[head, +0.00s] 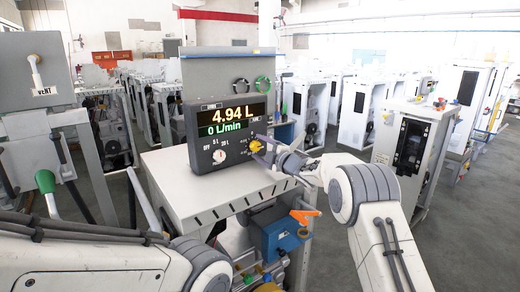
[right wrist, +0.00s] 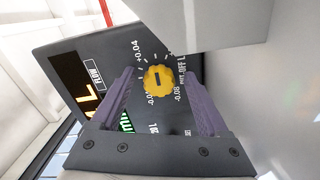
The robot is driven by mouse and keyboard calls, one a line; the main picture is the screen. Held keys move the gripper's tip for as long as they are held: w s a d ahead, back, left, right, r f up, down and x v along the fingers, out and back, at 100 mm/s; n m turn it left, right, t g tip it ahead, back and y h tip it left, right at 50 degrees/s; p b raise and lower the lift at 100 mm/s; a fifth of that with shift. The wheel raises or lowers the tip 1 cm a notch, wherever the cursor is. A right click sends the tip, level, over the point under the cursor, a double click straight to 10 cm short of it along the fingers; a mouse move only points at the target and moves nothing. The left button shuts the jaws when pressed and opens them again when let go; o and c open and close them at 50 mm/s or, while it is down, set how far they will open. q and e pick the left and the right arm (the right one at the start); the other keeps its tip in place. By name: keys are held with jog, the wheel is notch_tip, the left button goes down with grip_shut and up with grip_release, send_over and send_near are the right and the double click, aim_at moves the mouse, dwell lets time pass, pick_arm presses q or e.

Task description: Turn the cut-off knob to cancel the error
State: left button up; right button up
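The yellow cut-off knob (head: 255,147) is on the lower right of the dark display unit (head: 205,132), which reads 4.94 L and 0 L/min. In the right wrist view the knob (right wrist: 158,80) has a scalloped rim and a dark slot, with a scale around it including +0.04 and -0.08. My right gripper (head: 264,149) is open in front of the knob. In the right wrist view its two purplish fingers (right wrist: 158,94) stand on either side of the knob, with gaps showing. Contact cannot be told. My left gripper is not in view.
A white selector knob (head: 218,156) marked OFF, 5 L and 20 L sits left of the yellow knob. The unit stands on a white cabinet top (head: 180,185). An orange handle (head: 303,216) is below.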

jog(key=shift+s+d+b, duration=0.25)
jog(key=shift+s+b, duration=0.1)
jog(key=shift+s, duration=0.05)
jog(key=b+v, duration=0.3)
jog(key=v, duration=0.5)
jog(key=shift+d+f+b, duration=0.1)
jog(key=shift+b, duration=0.25)
jog(key=shift+s+d, duration=0.35)
jog(key=shift+s, duration=0.25)
